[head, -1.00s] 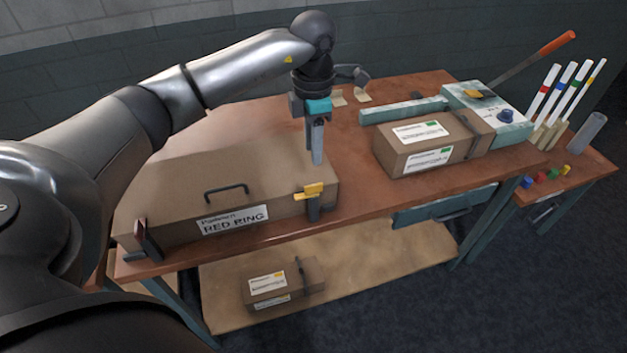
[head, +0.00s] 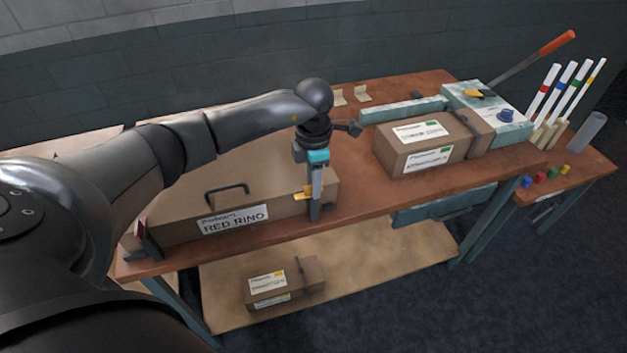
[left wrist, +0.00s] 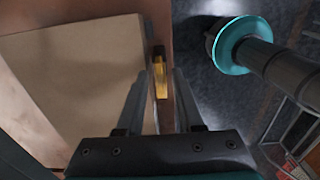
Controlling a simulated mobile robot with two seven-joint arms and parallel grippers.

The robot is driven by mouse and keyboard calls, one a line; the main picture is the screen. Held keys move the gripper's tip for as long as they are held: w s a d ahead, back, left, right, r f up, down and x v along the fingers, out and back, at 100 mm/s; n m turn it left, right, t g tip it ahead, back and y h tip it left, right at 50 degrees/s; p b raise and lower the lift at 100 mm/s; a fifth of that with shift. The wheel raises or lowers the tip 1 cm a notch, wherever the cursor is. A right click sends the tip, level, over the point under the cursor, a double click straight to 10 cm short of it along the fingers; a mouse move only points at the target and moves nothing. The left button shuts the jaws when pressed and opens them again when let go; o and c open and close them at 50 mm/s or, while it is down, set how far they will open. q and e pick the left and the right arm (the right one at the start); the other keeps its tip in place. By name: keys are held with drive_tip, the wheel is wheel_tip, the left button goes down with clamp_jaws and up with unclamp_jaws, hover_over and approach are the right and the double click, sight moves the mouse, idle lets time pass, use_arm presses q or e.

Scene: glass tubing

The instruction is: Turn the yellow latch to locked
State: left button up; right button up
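The yellow latch (head: 301,193) is on the front right of the tan case labelled RED RING (head: 175,190). My left gripper (head: 316,200) points down at the latch and hides part of it and most of its dark bracket in the head view. In the left wrist view the latch (left wrist: 160,77) shows as a narrow yellow bar between the two spread fingertips (left wrist: 160,88). A gap shows on each side of the bar, and the gripper is open. Whether a finger touches the latch I cannot tell. My right gripper is not in view.
A smaller carton (head: 400,155) stands to the right on the wooden bench (head: 350,205). Bench space between case and carton is clear.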

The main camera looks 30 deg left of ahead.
use_arm(q)
clamp_jaws()
idle(0.6)
drive_tip(key=m+b, duration=0.2)
drive_tip(key=shift+m, duration=0.4)
drive_tip(key=m+b, duration=0.2)
drive_tip(key=m, duration=0.1)
drive_tip(key=shift+m, duration=0.3)
drive_tip(key=m+b, duration=0.3)
drive_tip(key=m, duration=0.3)
drive_tip(key=m+b, duration=0.2)
drive_tip(key=m, duration=0.3)
drive_tip(key=shift+r+m, duration=0.1)
drive_tip(key=shift+m, duration=0.2)
